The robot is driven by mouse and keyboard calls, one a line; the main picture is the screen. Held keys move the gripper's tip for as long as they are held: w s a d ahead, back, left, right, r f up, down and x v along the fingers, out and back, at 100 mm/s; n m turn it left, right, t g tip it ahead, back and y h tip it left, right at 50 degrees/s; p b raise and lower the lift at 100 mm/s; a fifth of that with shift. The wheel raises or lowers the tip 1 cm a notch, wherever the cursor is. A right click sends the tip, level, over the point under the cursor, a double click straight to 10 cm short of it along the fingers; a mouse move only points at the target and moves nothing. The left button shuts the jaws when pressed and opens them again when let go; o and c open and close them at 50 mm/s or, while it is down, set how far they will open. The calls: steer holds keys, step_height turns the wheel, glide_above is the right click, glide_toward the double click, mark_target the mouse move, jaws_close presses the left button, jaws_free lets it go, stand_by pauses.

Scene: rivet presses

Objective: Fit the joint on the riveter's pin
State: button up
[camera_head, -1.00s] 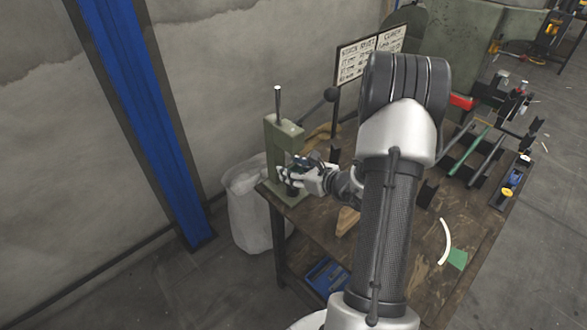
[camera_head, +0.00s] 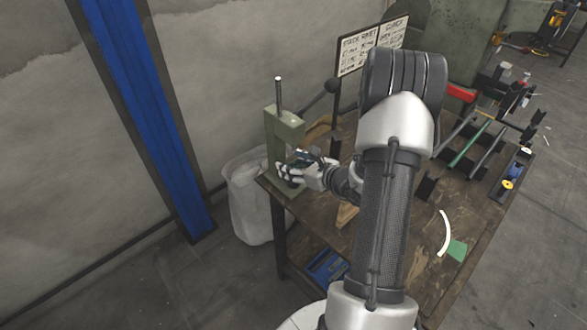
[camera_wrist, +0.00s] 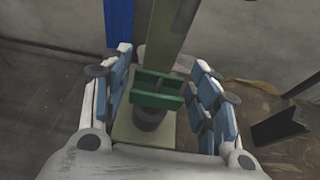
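The riveter (camera_head: 272,140) is a green-grey press at the table's left corner, with a thin rod on top. In the wrist view its column (camera_wrist: 167,35) rises behind the joint. The joint (camera_wrist: 157,88) is a small green, channel-like piece. It sits over the dark round pin (camera_wrist: 149,117) on the riveter's base (camera_wrist: 128,130) and looks to rest on it; the contact itself is hidden. My gripper (camera_wrist: 160,95) is open around the joint, its blue-padded fingers on both sides, with narrow gaps showing. In the head view my gripper (camera_head: 292,172) is at the riveter's throat.
A sign board (camera_head: 371,46) stands behind my arm. A white bag (camera_head: 247,200) stands on the floor left of the wooden table (camera_head: 325,225). Dark racks with rods (camera_head: 475,150) are on the right. A black bracket (camera_wrist: 278,127) lies right of my gripper in the wrist view.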

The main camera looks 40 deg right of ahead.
steer(key=shift+o, duration=1.1)
steer(key=v, duration=1.2)
